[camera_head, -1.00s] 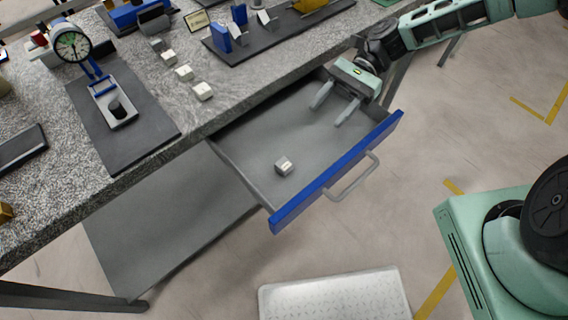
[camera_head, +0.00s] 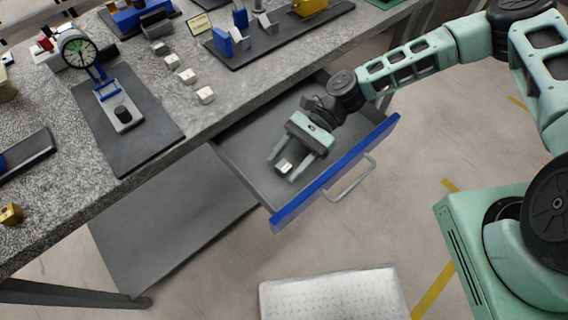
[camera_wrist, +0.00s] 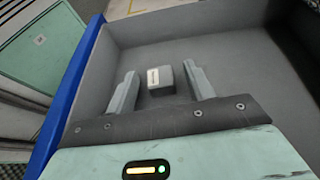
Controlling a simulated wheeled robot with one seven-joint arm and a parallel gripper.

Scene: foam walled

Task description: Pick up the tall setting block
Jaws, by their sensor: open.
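A small grey-white block with a pale label, the setting block (camera_head: 284,166), lies in the open drawer (camera_head: 240,165) near its blue front. It also shows in the wrist view (camera_wrist: 161,79), between the two fingers and close to their tips. My gripper (camera_head: 281,167) is open and reaches down into the drawer, with one finger on each side of the block.
The drawer's blue front (camera_head: 335,172) and handle (camera_head: 352,180) stand out from the granite bench. Several similar white blocks (camera_head: 206,95) stand in a row on the bench top. A dial gauge stand (camera_head: 100,80) is at the left.

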